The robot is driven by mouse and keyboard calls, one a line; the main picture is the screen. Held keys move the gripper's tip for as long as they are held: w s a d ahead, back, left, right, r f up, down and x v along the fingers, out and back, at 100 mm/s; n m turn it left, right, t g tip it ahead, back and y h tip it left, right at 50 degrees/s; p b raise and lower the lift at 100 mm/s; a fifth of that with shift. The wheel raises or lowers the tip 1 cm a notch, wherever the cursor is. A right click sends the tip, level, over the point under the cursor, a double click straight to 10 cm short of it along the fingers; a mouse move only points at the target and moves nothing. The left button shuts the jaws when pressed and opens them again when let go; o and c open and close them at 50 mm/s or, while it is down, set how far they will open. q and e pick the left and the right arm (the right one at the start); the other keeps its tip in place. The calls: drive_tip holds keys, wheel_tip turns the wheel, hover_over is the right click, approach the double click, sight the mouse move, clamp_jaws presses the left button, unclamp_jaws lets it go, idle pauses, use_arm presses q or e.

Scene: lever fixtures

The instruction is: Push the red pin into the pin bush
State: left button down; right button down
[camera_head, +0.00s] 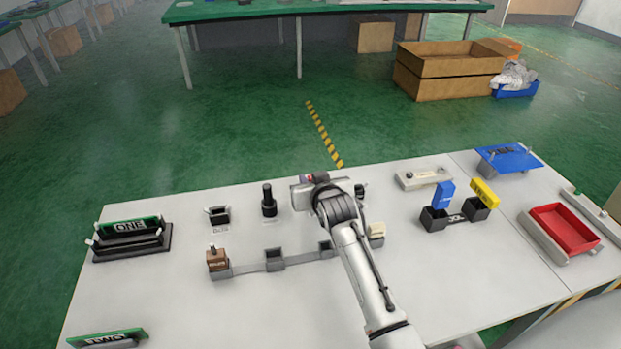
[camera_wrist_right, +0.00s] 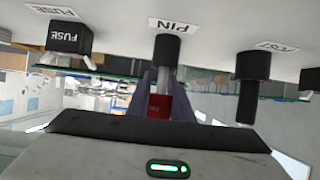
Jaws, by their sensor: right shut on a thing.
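The red pin (camera_wrist_right: 159,106) is held between the dark fingers of my right gripper (camera_wrist_right: 163,100) in the right wrist view. Its pale shaft points at the black pin bush (camera_wrist_right: 166,48), beside the PIN label. The shaft's end meets the bush's face in the picture; I cannot tell whether it is inside. In the head view my right gripper (camera_head: 309,181) is over the back of the table. A small red patch shows there, but the bush is hidden by my arm. My left gripper is not in view.
A black upright post (camera_head: 268,201) stands close left of my gripper in the head view. A black FUSE block (camera_wrist_right: 70,38) is on the pin bush's other side. The white table (camera_head: 160,290) also carries a red tray (camera_head: 565,226). Its front middle is mostly clear.

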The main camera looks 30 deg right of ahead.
drive_tip(key=shift+f+b, duration=0.3)
drive_tip(key=shift+f, duration=0.35)
drive_tip(key=c, duration=1.5)
unclamp_jaws()
wheel_tip(320, 180, up, 10)
drive_tip(key=shift+r, duration=0.15)
